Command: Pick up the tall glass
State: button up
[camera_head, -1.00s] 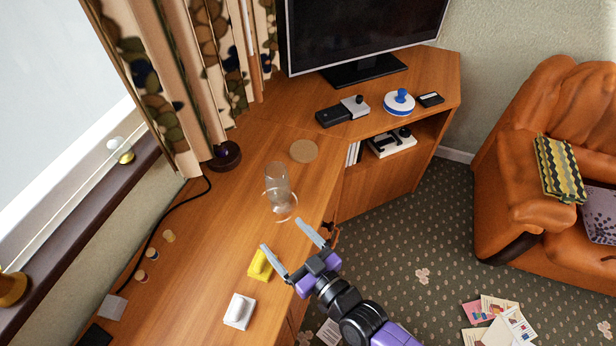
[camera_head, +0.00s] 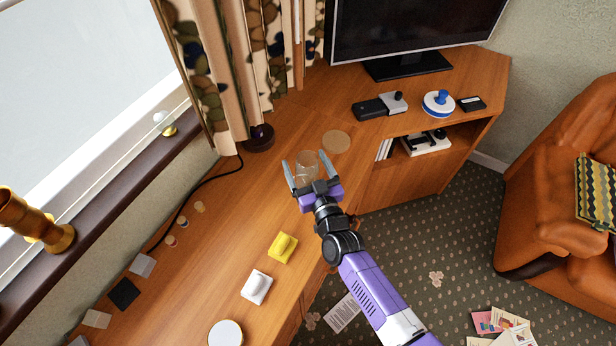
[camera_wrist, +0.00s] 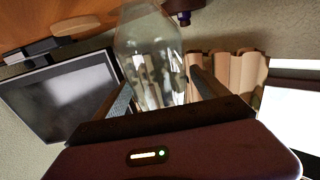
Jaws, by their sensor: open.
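The tall glass (camera_head: 307,161) is clear and stands on the wooden desk, in front of the curtain and near a round cork-coloured coaster. In the wrist view the glass (camera_wrist: 150,50) shows large and see-through between the two fingers. My gripper (camera_head: 306,164) is open, with one finger on each side of the glass. The fingers look apart from the glass, though contact is hard to judge. The lower part of the glass in the head view is partly hidden by my gripper.
The coaster (camera_head: 336,141) lies just behind the glass. A yellow object (camera_head: 283,247) and a white object (camera_head: 256,287) sit on the desk (camera_head: 215,260) nearer the front. A television (camera_head: 410,30), dark remote-like box (camera_head: 370,108) and blue-white round item (camera_head: 438,103) are at the back right.

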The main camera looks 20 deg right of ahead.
jog(key=shift+w, duration=0.9)
grip_shut()
